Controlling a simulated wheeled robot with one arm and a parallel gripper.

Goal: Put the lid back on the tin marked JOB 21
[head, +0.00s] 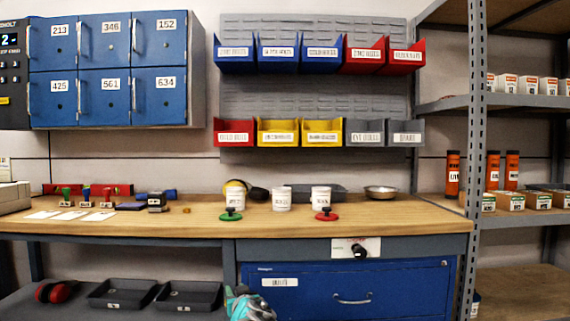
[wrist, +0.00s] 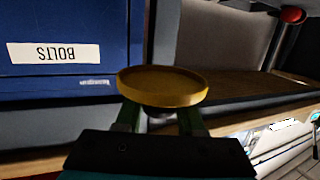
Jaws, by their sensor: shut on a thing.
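Three white tins stand in a row on the wooden bench in the head view: a left tin (head: 235,199), a middle tin (head: 281,201) and a right tin (head: 321,199). Their labels are too small to read surely, so I cannot tell which is JOB 21. A green knobbed lid (head: 231,215) lies before the left tin and a red one (head: 325,215) before the right tin. My gripper (wrist: 161,117) is shut on a round yellow lid (wrist: 163,88) in the wrist view, in front of the blue drawer. In the head view my arm shows low, below the bench edge.
The wooden bench top (head: 400,215) is clear at the right front. A metal bowl (head: 381,192) stands behind. Stamps and white cards (head: 72,215) lie at the left. The blue drawer (head: 390,290) is closed below. A shelf post (head: 475,150) stands at the right.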

